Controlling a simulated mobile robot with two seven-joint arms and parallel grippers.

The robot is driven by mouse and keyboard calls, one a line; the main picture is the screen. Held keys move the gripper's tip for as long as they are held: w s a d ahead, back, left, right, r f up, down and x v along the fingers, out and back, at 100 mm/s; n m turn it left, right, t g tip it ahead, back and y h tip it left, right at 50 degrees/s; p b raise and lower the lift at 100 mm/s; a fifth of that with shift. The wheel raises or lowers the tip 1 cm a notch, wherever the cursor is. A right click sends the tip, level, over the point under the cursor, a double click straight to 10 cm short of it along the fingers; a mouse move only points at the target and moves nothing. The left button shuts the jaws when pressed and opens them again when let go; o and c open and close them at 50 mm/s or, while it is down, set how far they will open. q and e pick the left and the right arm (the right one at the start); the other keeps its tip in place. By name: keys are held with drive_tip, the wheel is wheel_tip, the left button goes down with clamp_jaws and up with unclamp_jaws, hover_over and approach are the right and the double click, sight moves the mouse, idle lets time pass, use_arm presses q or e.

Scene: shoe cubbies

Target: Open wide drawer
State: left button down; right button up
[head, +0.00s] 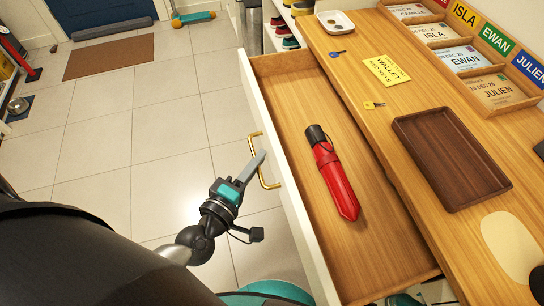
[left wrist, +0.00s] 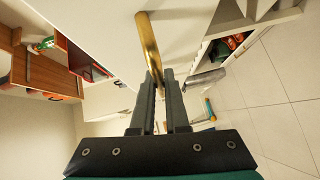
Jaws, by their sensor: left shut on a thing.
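The wide drawer (head: 285,100) is pulled out from the wooden-topped unit, and its wooden inside shows. A red folded umbrella (head: 338,185) with a black handle lies in it. The drawer's white front carries a brass bar handle (head: 266,182). My left gripper (head: 260,158) is shut on this handle. In the left wrist view, the brass handle (left wrist: 149,42) runs up from between the fingertips of my left gripper (left wrist: 160,76). My right gripper is not in view.
On the top are a dark wooden tray (head: 452,158), a yellow note (head: 386,70), keys (head: 337,53), a white dish (head: 336,22) and name-card holders (head: 500,93). Shoes (head: 290,43) sit on shelves beyond the drawer. The tiled floor (head: 155,130) left of the drawer is clear.

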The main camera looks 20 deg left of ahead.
use_arm(q)
drive_tip(key=shift+s+a, duration=0.15)
drive_tip(key=shift+a, duration=0.1)
drive_tip(key=c, duration=0.9)
unclamp_jaws()
drive_tip(key=s, duration=0.5)
drive_tip(key=s+a+r+p, duration=0.1)
drive_tip(key=s, duration=0.4)
drive_tip(key=s+r, duration=0.1)
drive_tip(key=s, duration=0.4)
drive_tip(key=shift+a+p, duration=0.35)
drive_tip(key=shift+p, duration=0.05)
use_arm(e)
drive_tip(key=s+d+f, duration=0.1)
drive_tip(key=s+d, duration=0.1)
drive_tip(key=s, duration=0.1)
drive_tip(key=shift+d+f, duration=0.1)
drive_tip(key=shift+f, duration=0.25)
